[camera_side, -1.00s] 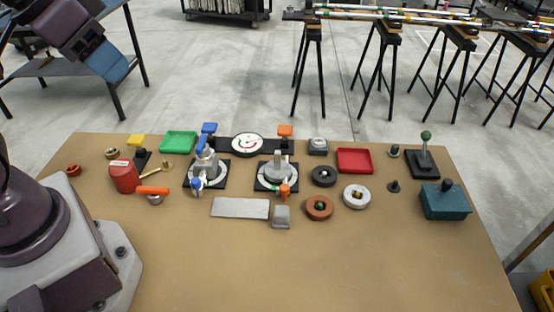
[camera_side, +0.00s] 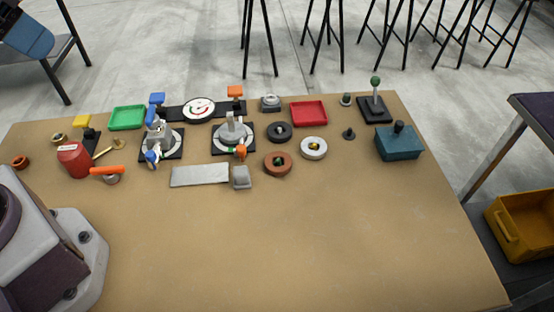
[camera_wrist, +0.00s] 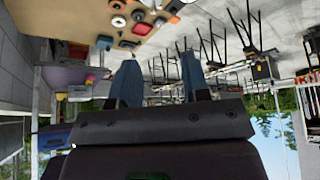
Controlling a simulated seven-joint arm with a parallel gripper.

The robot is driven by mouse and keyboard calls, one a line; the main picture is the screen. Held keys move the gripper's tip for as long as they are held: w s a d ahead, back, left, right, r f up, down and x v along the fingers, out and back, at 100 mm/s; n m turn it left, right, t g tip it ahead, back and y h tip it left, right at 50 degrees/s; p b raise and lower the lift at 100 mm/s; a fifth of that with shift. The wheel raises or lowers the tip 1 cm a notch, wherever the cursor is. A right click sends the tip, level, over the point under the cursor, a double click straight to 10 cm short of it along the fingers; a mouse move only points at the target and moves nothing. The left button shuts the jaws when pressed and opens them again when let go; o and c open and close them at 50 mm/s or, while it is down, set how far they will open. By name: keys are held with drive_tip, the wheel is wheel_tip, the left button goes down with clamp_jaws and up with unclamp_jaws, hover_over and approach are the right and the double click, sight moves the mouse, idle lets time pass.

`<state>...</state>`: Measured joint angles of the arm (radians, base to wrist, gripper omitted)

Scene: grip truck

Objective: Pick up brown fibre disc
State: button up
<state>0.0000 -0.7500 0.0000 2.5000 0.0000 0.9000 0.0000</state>
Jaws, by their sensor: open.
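The brown fibre disc (camera_side: 269,165) lies flat on the tan table, at the front of a small group of ring-shaped discs. A small knob shows in its centre hole. A white disc (camera_side: 314,155) is to its right and a black disc (camera_side: 279,138) is just behind it. My gripper (camera_wrist: 157,60) is open in the wrist view, with nothing between its two blue fingers.
A grey block (camera_side: 241,183) and a flat grey plate (camera_side: 199,181) lie left of the disc. A red tray (camera_side: 309,103), teal box (camera_side: 399,152) and lever (camera_side: 376,108) stand behind and to the right.

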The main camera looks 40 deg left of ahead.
drive_tip(key=o, duration=0.9)
